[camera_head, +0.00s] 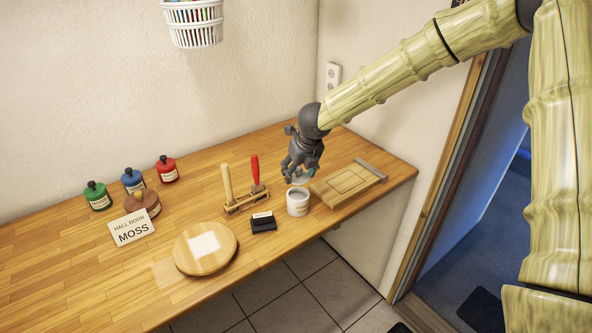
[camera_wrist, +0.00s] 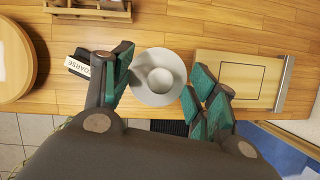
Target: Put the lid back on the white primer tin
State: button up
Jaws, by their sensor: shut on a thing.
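The white primer tin (camera_head: 297,208) stands upright on the wooden bench, near its front edge. Its top is open and shows a grey inside. My gripper (camera_head: 302,177) is above the bench, just behind the tin in the head view. In the wrist view, my gripper's green-padded fingers (camera_wrist: 160,84) are shut on the pale round lid (camera_wrist: 142,89), at its two sides. The lid has a paler round part in its middle. It is mostly hidden by the fingers in the head view. I cannot make out the tin separately in the wrist view.
A black block (camera_head: 263,223) labelled COARSE lies left of the tin. A wooden board (camera_head: 333,190) lies close on its right. A tool rack (camera_head: 247,203) stands behind the block. A round wooden board (camera_head: 192,262) and several small pots are further left.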

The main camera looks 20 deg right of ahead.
aim_at(300, 179)
jog(key=shift+f+b, duration=1.9)
jog(key=shift+f, duration=0.8)
jog(key=shift+s+r+p, duration=0.15)
jog(key=shift+r+p, duration=0.05)
jog(key=shift+p, duration=0.15)
jog(key=shift+f, duration=0.2)
dwell(0.9)
jog(key=o, duration=1.5)
jog(key=shift+c, duration=0.2)
jog(key=shift+r+p, duration=0.2)
jog(key=shift+p, duration=0.15)
jog(key=shift+r+p, duration=3)
jog(key=shift+r, duration=0.35)
